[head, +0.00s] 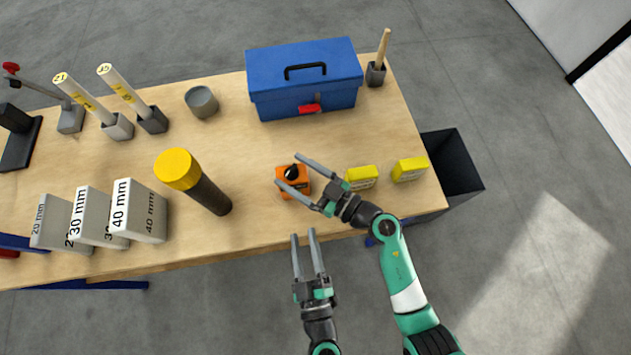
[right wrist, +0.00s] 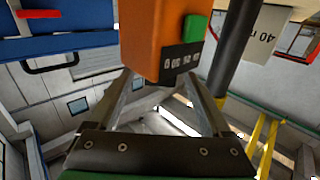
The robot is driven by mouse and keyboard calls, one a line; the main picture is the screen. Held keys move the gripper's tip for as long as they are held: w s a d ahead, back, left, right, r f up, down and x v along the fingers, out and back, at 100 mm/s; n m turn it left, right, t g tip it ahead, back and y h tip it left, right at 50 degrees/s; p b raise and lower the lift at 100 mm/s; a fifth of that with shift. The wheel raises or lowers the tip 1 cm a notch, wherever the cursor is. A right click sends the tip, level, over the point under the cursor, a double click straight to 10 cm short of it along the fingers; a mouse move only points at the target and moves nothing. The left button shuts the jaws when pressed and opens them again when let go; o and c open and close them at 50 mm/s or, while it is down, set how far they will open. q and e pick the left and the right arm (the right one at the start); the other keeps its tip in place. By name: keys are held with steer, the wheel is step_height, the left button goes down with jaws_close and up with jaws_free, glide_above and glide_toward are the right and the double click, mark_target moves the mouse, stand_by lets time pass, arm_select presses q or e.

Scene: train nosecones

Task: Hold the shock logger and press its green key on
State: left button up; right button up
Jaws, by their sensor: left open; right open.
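The shock logger is an orange box (head: 298,190) with a black knob-like part on top, standing on the wooden table near its front edge. In the right wrist view the orange box (right wrist: 145,35) is close, with its green key (right wrist: 195,28) and a dark strip of digits showing. I cannot make out the green key in the head view. My right gripper (head: 287,169) is open, its fingers around or just above the logger; touching cannot be told. My left gripper (head: 303,232) is open and empty, off the table's front edge, below the logger in the picture.
Two yellow boxes (head: 361,177) (head: 410,169) stand right of the logger, one close to my right wrist. A yellow-topped black cylinder (head: 205,190) is to its left. A blue toolbox (head: 303,80) stands behind. A black bin (head: 462,160) is beyond the right edge.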

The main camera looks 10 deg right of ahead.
steer(key=shift+w+a, duration=0.5)
steer(key=shift+a, duration=0.05)
jaws_close()
arm_select(q)
jaws_close()
stand_by(1.6)
